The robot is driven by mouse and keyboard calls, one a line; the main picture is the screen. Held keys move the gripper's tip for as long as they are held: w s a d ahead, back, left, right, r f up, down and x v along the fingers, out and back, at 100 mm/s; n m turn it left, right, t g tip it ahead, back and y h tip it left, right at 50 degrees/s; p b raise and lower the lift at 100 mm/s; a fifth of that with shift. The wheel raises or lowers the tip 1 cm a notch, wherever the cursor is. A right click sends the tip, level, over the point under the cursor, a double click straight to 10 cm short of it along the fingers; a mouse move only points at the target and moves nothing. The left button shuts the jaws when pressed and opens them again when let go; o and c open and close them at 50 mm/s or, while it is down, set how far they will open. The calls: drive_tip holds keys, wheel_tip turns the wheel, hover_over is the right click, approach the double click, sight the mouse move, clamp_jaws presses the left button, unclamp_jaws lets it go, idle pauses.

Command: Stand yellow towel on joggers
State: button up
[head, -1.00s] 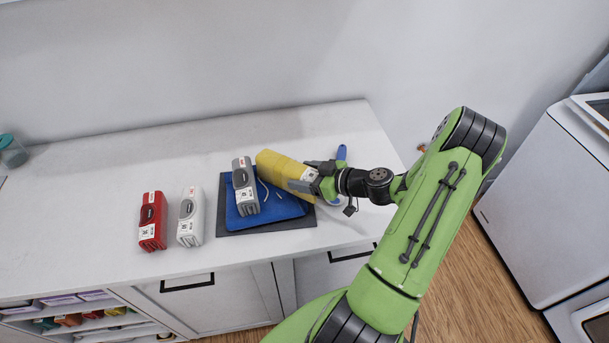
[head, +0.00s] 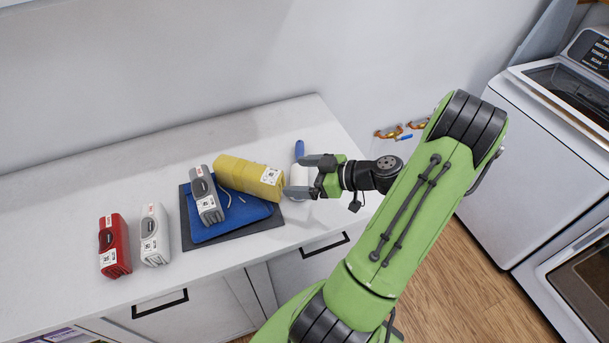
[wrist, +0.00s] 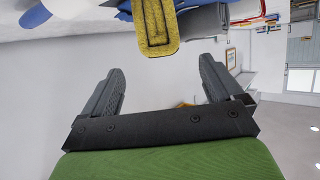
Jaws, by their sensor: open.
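The yellow towel (head: 249,177) is a rolled or folded block with a white label at its right end. It lies across the back right part of the blue joggers (head: 222,214), next to a grey folded item (head: 206,195) that also rests on them. In the wrist view the towel's end (wrist: 155,27) shows at the top, beyond the fingers. My gripper (head: 300,176) is open and empty, just right of the towel's labelled end and apart from it. The wrist view shows nothing between the fingers (wrist: 158,88).
A dark mat (head: 240,235) lies under the joggers. A red item (head: 114,246) and a white item (head: 154,235) stand to the left. A blue-handled object (head: 299,150) lies behind my gripper. A washer (head: 520,165) stands at the right. The counter's back is clear.

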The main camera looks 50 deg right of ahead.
drive_tip(key=a+r+g+h, duration=0.1)
drive_tip(key=a+r+g, duration=0.25)
drive_tip(key=a, duration=0.45)
drive_tip(key=a+r+g+h, duration=0.1)
drive_tip(key=a+r+g, duration=0.1)
drive_tip(key=a+g, duration=0.45)
drive_tip(key=s+a+r+m+t+h, duration=0.3)
drive_tip(key=s+a+r+m, duration=0.1)
drive_tip(key=s+a+r, duration=0.4)
drive_tip(key=s+r, duration=0.1)
drive_tip(key=s, duration=0.1)
drive_tip(key=shift+s+m, duration=0.3)
drive_tip(key=shift+s, duration=0.1)
